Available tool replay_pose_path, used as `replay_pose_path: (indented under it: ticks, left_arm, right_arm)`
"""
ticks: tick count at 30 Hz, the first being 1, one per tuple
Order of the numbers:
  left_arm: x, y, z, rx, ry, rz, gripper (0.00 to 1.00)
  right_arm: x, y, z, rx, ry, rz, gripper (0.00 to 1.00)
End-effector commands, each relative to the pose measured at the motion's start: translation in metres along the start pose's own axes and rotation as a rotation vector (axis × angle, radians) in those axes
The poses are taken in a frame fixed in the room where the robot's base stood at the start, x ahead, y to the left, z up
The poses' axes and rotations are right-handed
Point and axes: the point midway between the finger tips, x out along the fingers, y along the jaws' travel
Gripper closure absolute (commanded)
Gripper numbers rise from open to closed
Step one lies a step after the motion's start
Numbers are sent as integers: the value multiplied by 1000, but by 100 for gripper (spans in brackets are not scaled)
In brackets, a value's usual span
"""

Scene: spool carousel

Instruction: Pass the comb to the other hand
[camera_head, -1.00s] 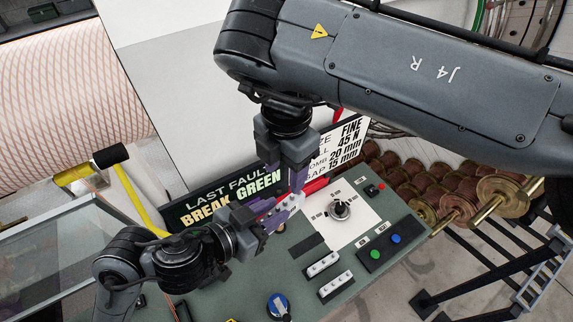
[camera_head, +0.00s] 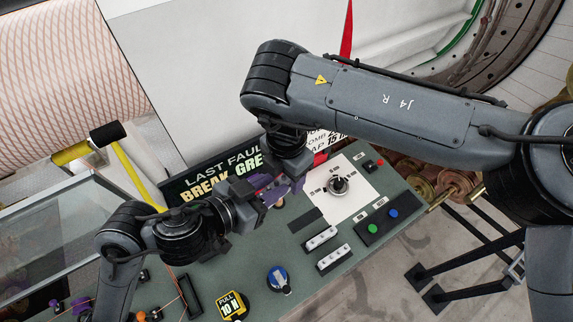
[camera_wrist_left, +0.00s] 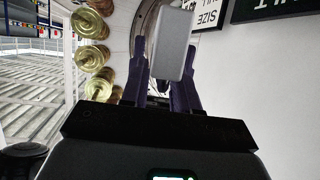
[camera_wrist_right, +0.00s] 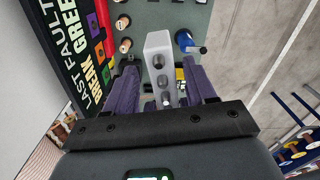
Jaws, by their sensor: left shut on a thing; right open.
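The comb is a light grey block, and it shows in the left wrist view (camera_wrist_left: 173,42) between the purple fingers of my left gripper (camera_wrist_left: 165,75). My left gripper is shut on it and holds it above the console. In the right wrist view, the comb (camera_wrist_right: 158,52) with its row of dark round spots lies between the spread fingers of my right gripper (camera_wrist_right: 162,85). Gaps show on both sides, so the right gripper is open around it. In the head view, my left gripper (camera_head: 270,190) and right gripper (camera_head: 294,178) meet closely, and the comb is mostly hidden there.
The green console (camera_head: 270,245) lies below, with a dial (camera_head: 338,185), a blue knob (camera_head: 278,277), white bars (camera_head: 320,238) and push buttons. A black sign (camera_head: 215,178) stands behind the grippers. Brass spools (camera_head: 455,185) are at the right.

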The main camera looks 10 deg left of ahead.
Motion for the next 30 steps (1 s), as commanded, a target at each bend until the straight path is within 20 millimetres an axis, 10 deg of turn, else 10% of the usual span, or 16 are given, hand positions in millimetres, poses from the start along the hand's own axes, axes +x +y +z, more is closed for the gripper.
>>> replay_pose_path:
  ticks: [11,23,24,30]
  left_arm:
    - [0,0,0,0,1,0,100]
    - [0,1,-1,1,2,3,100]
    - [0,1,-1,1,2,4,67]
    - [0,1,0,1,1,2,41]
  right_arm:
    - [4,0,0,-1,1,1,45]
    - [4,1,0,-1,1,2,100]
    - [4,1,0,-1,1,3,100]
    - [4,1,0,-1,1,3,100]
